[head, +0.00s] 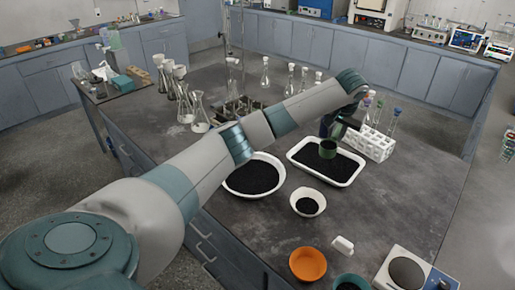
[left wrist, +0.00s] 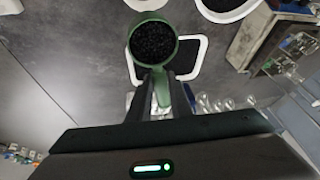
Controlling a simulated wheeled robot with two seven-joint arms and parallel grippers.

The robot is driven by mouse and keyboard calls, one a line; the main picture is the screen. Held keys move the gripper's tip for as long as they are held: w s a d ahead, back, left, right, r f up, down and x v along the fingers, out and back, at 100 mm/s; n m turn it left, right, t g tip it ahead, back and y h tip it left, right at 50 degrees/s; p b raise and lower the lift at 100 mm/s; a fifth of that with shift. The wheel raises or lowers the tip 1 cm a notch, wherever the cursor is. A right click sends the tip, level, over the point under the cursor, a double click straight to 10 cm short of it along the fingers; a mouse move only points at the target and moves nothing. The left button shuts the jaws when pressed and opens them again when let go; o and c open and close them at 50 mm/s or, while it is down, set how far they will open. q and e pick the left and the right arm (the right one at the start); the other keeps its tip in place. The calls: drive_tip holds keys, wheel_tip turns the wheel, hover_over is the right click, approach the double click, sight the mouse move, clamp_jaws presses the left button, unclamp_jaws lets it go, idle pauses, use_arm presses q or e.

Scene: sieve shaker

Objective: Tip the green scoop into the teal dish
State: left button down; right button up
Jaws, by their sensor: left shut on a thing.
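My left gripper (head: 336,128) is shut on the handle of the green scoop (head: 328,149), over the far part of the white tray (head: 347,182) of black grains. In the left wrist view the scoop (left wrist: 153,42) is filled with black grains, its opening facing the camera, and its handle runs between the fingers (left wrist: 162,90). The teal dish (head: 346,277) is at the bottom edge of the head view, partly cut off, with dark contents. It is well nearer to me than the scoop. My right gripper is not in view.
A large white bowl (head: 280,182) and a small white bowl (head: 307,190), both with black grains, stand near the tray. An orange dish (head: 307,264), a white block (head: 343,245) and a scale (head: 407,270) are nearer. A white tube rack (head: 368,142) and flasks stand beyond.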

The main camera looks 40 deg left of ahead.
use_arm(q)
drive_tip(key=s+a+f+p, duration=0.1)
drive_tip(key=a+f+p, duration=0.1)
drive_tip(key=a+f, duration=0.35)
drive_tip(key=a+f+n+p, duration=0.1)
drive_tip(key=a+f, duration=0.1)
drive_tip(key=a, duration=0.7)
drive_tip(key=s+a+f+p, duration=0.1)
drive_tip(key=a+f+p, duration=0.1)
drive_tip(key=a+f, duration=0.35)
drive_tip(key=s+a+f+p, duration=0.1)
drive_tip(key=s+a+f, duration=0.4)
drive_tip(key=a, duration=0.3)
drive_tip(key=shift+s+f+n, duration=0.25)
drive_tip(key=shift+f+n, duration=0.05)
drive_tip(key=shift+f, duration=0.3)
drive_tip(key=shift+r, duration=0.2)
